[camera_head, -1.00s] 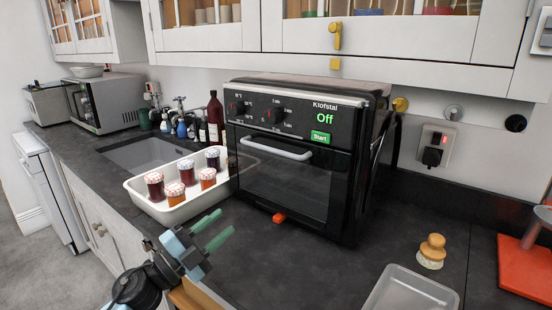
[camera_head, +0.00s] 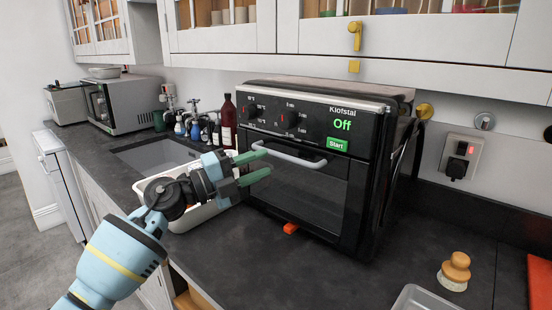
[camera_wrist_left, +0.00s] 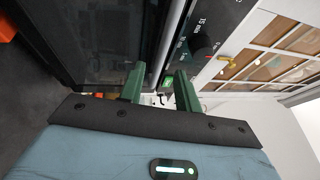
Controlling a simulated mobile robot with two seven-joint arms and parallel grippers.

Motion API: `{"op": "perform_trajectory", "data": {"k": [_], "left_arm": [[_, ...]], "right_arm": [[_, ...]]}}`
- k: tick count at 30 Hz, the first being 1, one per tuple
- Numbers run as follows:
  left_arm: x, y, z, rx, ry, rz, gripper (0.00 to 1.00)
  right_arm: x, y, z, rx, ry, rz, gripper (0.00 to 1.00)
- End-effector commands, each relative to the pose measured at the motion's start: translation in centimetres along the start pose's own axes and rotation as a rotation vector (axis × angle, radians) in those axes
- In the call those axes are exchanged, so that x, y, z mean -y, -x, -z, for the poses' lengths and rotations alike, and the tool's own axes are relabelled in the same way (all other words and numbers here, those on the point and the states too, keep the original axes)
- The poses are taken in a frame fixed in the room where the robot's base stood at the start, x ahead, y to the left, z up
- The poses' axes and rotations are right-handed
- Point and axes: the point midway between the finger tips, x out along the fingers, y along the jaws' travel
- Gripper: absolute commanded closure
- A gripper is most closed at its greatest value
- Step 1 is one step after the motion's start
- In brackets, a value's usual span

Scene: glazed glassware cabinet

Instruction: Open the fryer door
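The fryer (camera_head: 325,125) is a black oven-like box marked Klofstal, on the dark counter, with a green "Off" display. Its glass door (camera_head: 305,195) is closed. A silver bar handle (camera_head: 300,160) runs along the door's top edge. My left gripper (camera_head: 266,163) is in front of the door's left side, fingers pointing right at the handle's left end. Its green fingers are apart, and I see nothing gripped. In the left wrist view the gripper (camera_wrist_left: 160,85) has its fingers apart by the fryer front, near a knob (camera_wrist_left: 200,45). Whether they touch the handle I cannot tell. My right gripper is out of view.
A white tray (camera_head: 200,215) stands left of the fryer, partly hidden by my left gripper. A sink (camera_head: 155,155) and bottles (camera_head: 228,118) are behind it. The counter in front is mostly clear, with a brush (camera_head: 455,270) at right.

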Motion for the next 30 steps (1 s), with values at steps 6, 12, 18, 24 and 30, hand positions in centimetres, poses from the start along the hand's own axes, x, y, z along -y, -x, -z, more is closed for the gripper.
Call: {"op": "perform_trajectory", "data": {"k": [6,12,18,24,30], "left_arm": [[0.0,-3.2,0.0,0.000,0.003,0.002,0.67],[0.0,-4.6,0.0,0.001,0.001,0.001,0.67],[0.0,-4.7,0.0,0.001,0.000,0.000,0.67],[0.0,-4.7,0.0,0.001,0.000,0.001,0.81],[0.0,-4.7,0.0,0.001,0.001,0.001,1.00]], "right_arm": [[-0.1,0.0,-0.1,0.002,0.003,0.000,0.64],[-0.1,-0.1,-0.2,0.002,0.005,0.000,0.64],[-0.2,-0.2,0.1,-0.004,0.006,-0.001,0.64],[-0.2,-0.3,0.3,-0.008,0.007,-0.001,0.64],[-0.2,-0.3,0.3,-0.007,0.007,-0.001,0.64]]}}
